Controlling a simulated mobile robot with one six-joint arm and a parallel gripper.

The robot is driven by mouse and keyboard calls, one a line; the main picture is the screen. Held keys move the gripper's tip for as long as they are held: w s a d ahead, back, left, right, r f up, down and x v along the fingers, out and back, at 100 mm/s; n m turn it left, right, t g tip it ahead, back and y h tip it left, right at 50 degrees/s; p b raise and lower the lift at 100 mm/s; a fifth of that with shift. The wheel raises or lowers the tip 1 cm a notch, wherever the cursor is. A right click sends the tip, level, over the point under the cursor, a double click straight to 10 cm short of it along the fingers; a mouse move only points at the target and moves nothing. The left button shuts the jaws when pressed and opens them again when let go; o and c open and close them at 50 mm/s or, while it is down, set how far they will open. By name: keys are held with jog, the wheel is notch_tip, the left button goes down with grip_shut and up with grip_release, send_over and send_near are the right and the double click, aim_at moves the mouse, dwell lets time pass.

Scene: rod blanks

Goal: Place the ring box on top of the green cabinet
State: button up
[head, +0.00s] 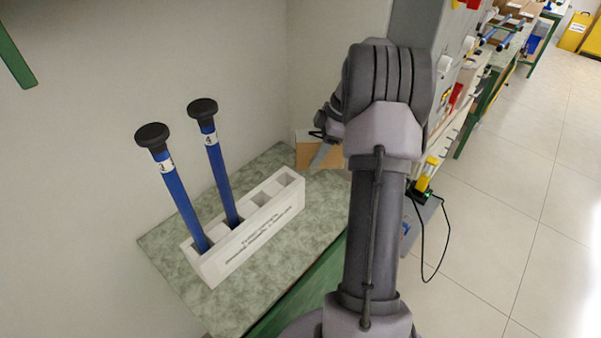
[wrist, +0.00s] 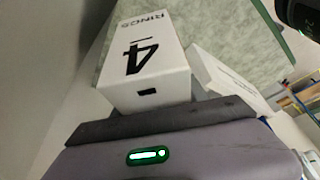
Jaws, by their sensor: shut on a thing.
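The ring box (wrist: 146,62) is white, marked "RINGS" and a large black 4, and fills the upper middle of the wrist view. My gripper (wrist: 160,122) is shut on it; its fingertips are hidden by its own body. The green cabinet has a grey-green marbled top (head: 172,243), with a green side below its front edge. The top also shows behind the box in the wrist view (wrist: 222,27). I cannot tell whether the box touches it.
A white holder (head: 262,232) stands on the cabinet top with two upright, leaning blue rods (head: 182,200) (head: 217,165), numbered 3 and 4, and empty slots. Walls bound the left and back. Shelves and open floor lie right.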

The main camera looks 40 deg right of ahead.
aim_at(336, 148)
jog(key=f+b, duration=0.1)
jog(key=f, duration=0.2)
jog(key=f+b, duration=0.2)
jog(key=f, duration=0.1)
jog(key=s+f+b, duration=0.1)
jog(key=f, duration=0.3)
jog(key=shift+r, duration=0.2)
jog(key=o, duration=1.6)
jog(key=shift+f, duration=0.15)
jog(key=shift+c, duration=0.2)
jog(key=p+v, duration=0.5)
jog(key=v, duration=0.7)
